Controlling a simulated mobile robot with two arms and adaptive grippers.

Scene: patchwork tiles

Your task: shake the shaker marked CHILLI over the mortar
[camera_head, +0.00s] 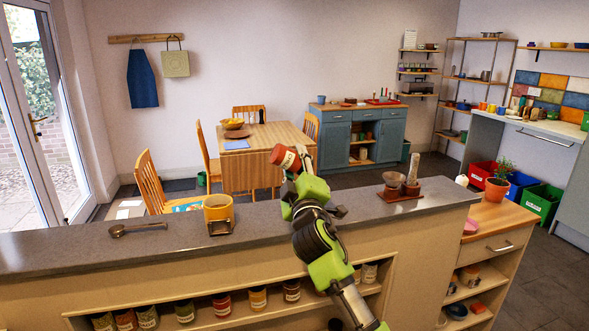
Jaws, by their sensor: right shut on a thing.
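My right gripper (296,174) is shut on a small shaker (285,158) with a red-brown end and a pale label band. It holds the shaker tilted, up above the grey counter (130,252); no marking on it is readable. I cannot tell for certain which vessel is the mortar. The shaker shows clear of both. My left gripper is not in view.
A dark scoop or ladle (138,229) lies on the counter at left. Several jars (222,304) stand on the shelf below. A wooden table (265,143) and chairs are behind. Bare counter lies between the yellow pot and the board, with my arm across it.

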